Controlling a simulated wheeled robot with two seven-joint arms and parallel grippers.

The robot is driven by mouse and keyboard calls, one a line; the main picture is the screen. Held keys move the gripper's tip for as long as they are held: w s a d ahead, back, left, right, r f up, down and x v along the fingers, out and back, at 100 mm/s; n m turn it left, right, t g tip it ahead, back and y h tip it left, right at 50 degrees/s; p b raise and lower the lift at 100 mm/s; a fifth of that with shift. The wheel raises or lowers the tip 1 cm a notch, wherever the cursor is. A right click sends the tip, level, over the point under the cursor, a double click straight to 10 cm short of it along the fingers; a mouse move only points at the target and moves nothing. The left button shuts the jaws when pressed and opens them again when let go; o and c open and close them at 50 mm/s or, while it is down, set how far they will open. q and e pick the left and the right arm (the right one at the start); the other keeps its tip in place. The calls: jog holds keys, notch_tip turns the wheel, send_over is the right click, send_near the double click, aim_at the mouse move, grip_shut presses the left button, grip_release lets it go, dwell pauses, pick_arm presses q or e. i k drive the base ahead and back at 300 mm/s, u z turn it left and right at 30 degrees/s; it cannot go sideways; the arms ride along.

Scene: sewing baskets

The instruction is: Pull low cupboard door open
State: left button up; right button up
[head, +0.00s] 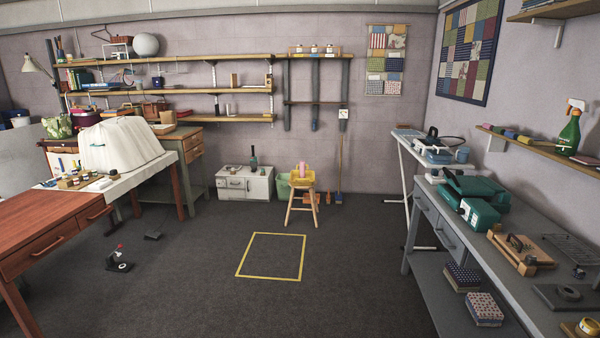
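A low white cupboard (258,188) stands on the floor against the back wall, left of centre. Its front has small dark handles, and the front looks closed, though it is small at this distance. A dark bottle and other small items stand on its top. Neither of my grippers is in view, and no arm shows.
A yellow-topped stool (301,181) and a green bin (284,187) stand right of the cupboard. A yellow floor outline (272,234) lies before it on open carpet. A red-brown table (50,235) is at left, a grey workbench (455,255) at right. A small black object (119,263) lies on the floor.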

aim_at(256, 188)
jog(key=u, duration=0.25)
jog(key=i, duration=1.25)
jog(key=u, duration=0.45)
jog(key=i, duration=2.75)
jog(key=z, duration=0.55)
jog(key=i, duration=2.35)
jog(key=z, duration=0.8)
